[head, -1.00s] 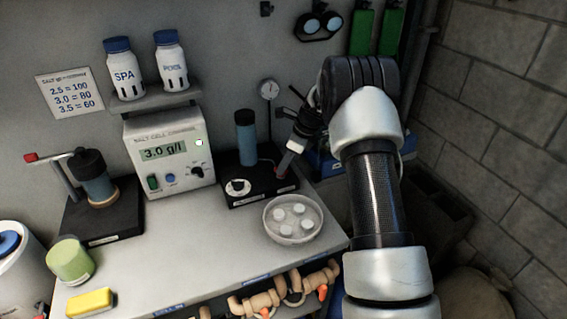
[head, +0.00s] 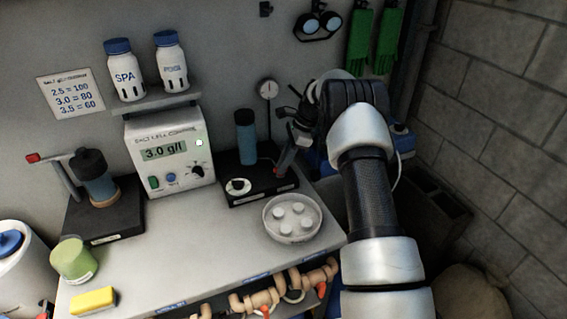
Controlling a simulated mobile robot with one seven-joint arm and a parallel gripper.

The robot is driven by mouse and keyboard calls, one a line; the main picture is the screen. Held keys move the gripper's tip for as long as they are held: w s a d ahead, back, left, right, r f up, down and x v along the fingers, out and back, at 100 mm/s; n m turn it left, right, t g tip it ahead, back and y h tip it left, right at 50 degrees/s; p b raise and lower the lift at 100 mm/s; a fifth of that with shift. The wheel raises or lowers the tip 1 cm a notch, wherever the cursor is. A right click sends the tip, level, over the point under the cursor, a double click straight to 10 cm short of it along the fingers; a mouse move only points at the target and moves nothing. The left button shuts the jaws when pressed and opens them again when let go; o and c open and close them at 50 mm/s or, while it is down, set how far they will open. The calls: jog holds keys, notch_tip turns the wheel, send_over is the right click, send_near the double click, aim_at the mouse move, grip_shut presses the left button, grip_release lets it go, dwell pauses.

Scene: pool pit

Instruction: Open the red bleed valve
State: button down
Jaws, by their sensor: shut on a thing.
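A black base (head: 240,199) on the bench carries a blue cylinder (head: 246,138) and a white dial (head: 238,186). At its right end a small patch of red, which looks like the red bleed valve (head: 276,170), shows at my fingertips. My gripper (head: 281,163) reaches in from the right, tilted down, and is shut on it. The fingers and wrist hide most of the valve, so its turn cannot be told.
A white dish with tablets (head: 293,237) sits close in front of the base. The salt meter (head: 158,178) stands to the left. A red-tipped lever (head: 35,158) rises from another black base (head: 128,222). The bench front is mostly clear.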

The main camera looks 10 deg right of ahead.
jog(key=c, duration=1.8)
grip_release()
jog(key=shift+o, duration=0.2)
notch_tip(320, 180, up, 10)
